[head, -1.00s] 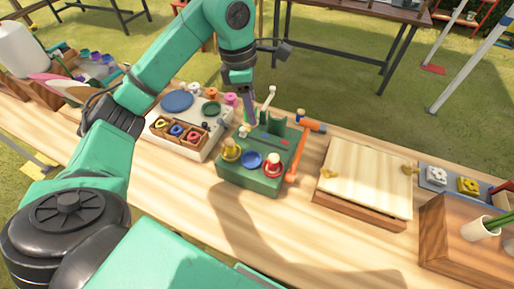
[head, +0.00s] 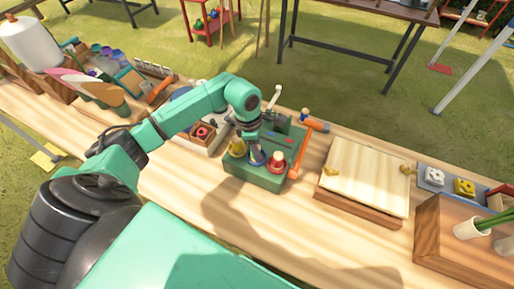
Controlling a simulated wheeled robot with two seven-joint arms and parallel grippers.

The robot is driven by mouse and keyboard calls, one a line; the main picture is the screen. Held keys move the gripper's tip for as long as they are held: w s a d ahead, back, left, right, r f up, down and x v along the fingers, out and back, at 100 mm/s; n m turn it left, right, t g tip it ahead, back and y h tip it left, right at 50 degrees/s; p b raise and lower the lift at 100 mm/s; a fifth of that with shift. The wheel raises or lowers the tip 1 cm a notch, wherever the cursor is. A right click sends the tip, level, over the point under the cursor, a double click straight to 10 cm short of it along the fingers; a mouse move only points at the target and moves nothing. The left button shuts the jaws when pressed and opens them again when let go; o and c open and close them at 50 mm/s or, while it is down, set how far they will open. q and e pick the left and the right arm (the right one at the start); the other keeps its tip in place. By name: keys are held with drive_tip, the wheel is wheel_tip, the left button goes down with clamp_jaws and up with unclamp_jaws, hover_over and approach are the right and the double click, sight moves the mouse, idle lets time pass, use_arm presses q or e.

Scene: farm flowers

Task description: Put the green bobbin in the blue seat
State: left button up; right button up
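The green stand (head: 262,180) sits mid-table with a yellow, a blue and a red seat along its front. The blue seat (head: 257,160) is the middle one and is partly covered by my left gripper (head: 254,148), which points down just over it. The fingers are small and dark, so I cannot tell whether they are open or shut, or whether they hold the green bobbin. I cannot make out the green bobbin. A yellow piece (head: 237,147) stands on the left seat and a red-and-white piece (head: 278,160) on the right one. My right gripper is out of view.
A wooden box with a red bobbin (head: 202,132) is left of the stand, partly behind my arm. An orange-handled hammer (head: 314,126) and an orange tool (head: 298,160) lie by the stand's right side. A pale wooden board (head: 367,175) is further right. The front table is clear.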

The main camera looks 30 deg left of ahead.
use_arm(q)
drive_tip(key=o, duration=0.4)
drive_tip(key=shift+r, duration=0.15)
drive_tip(key=r+b, duration=0.1)
drive_tip(key=r, duration=0.2)
drive_tip(key=a+r+b, duration=0.1)
drive_tip(key=r, duration=0.3)
drive_tip(key=r+b, duration=0.1)
drive_tip(key=r, duration=0.3)
drive_tip(key=shift+s+a+b, duration=0.25)
drive_tip(key=shift+s+b, duration=0.05)
drive_tip(key=shift+a+r, duration=0.1)
drive_tip(key=shift+r, duration=0.35)
drive_tip(key=shift+s+f, duration=0.1)
drive_tip(key=shift+s, duration=0.05)
